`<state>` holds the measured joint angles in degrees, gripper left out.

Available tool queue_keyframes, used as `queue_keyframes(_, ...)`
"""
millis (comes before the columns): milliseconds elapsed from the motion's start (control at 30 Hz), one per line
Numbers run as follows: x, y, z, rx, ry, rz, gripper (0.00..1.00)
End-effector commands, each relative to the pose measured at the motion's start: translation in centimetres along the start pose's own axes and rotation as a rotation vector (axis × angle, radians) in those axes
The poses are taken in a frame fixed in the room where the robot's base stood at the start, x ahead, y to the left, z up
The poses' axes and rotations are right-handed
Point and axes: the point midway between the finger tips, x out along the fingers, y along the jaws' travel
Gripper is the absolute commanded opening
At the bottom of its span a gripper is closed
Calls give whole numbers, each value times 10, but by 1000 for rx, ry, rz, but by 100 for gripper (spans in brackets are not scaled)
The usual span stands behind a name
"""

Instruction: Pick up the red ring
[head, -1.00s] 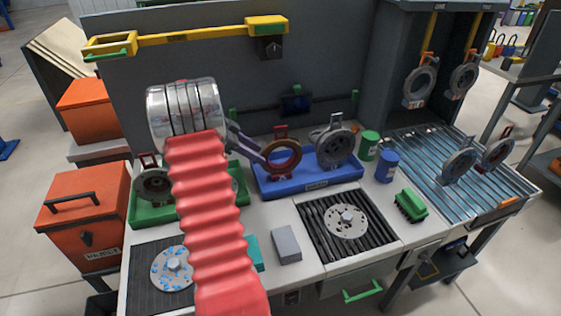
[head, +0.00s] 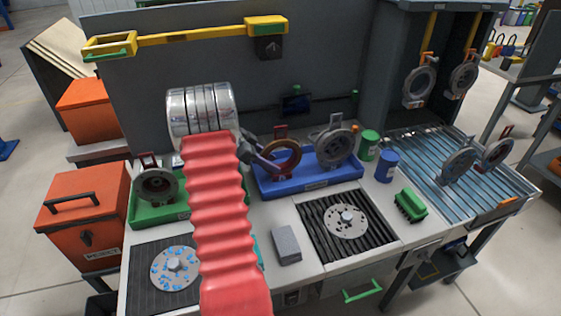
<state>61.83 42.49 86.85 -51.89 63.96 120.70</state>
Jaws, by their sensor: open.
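The red ring (head: 292,161), dark red-brown with a copper-coloured inside and a red handle on top, stands upright at the left of the blue tray (head: 318,184). My gripper (head: 266,163) is open and reaches in from the left. Its dark fingers are at the ring's left side and overlap it in the picture. I cannot tell whether they touch it. My red-sleeved arm and silver wrist hide part of the bench to the left.
A grey ring (head: 334,147) stands beside the red one in the blue tray. A green tray (head: 160,217) holds another ring at left. Green (head: 368,146) and blue (head: 387,167) cans stand right. A grey block (head: 286,245) and green brush (head: 411,205) are in front.

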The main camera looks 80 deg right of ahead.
Motion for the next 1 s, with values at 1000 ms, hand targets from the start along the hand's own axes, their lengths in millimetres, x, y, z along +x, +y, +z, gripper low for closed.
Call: queue_keyframes(1000,26,0,1,-2,0,0,29)
